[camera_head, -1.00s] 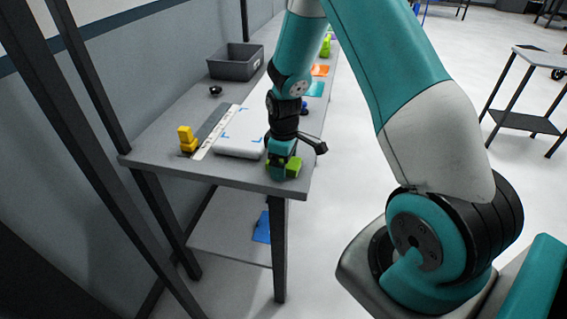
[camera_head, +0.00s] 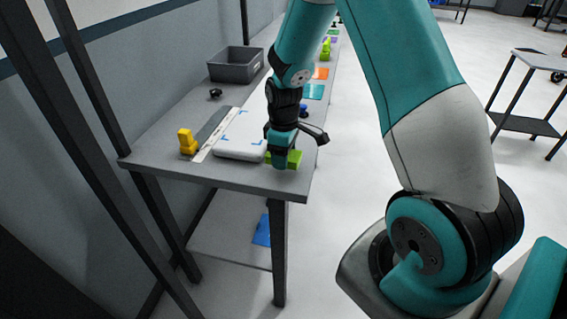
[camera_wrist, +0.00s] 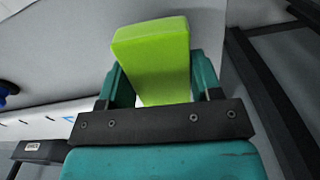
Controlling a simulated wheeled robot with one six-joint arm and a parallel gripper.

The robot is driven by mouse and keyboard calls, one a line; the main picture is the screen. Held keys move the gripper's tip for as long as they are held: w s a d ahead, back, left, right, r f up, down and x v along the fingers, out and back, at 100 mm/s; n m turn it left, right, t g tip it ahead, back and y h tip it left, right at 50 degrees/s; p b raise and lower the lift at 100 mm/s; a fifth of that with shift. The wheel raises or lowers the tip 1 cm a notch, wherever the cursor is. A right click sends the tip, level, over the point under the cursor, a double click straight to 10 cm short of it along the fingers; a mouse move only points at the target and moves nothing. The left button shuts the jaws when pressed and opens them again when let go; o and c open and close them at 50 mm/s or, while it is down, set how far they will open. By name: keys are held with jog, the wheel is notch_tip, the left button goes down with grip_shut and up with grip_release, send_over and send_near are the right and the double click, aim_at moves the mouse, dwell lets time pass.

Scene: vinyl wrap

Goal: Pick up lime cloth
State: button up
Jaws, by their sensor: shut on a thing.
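The lime cloth (camera_head: 294,160) is a bright yellow-green block-like piece near the front right corner of the grey table. My gripper (camera_head: 283,161) is shut on it, pointing down, and hides its middle in the head view. In the wrist view the lime cloth (camera_wrist: 155,60) stands out from between the two teal fingers of my gripper (camera_wrist: 160,85). The cloth looks slightly above the table top, but the gap is hard to judge.
A white panel (camera_head: 240,147) with blue corner marks lies just left of my gripper. A grey bin (camera_head: 236,64) sits farther back. Orange (camera_head: 321,73) and teal (camera_head: 313,92) sheets lie along the right edge.

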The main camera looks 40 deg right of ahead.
notch_tip(320, 180, up, 17)
jog(key=shift+f+b, duration=0.15)
jog(key=shift+b, duration=0.2)
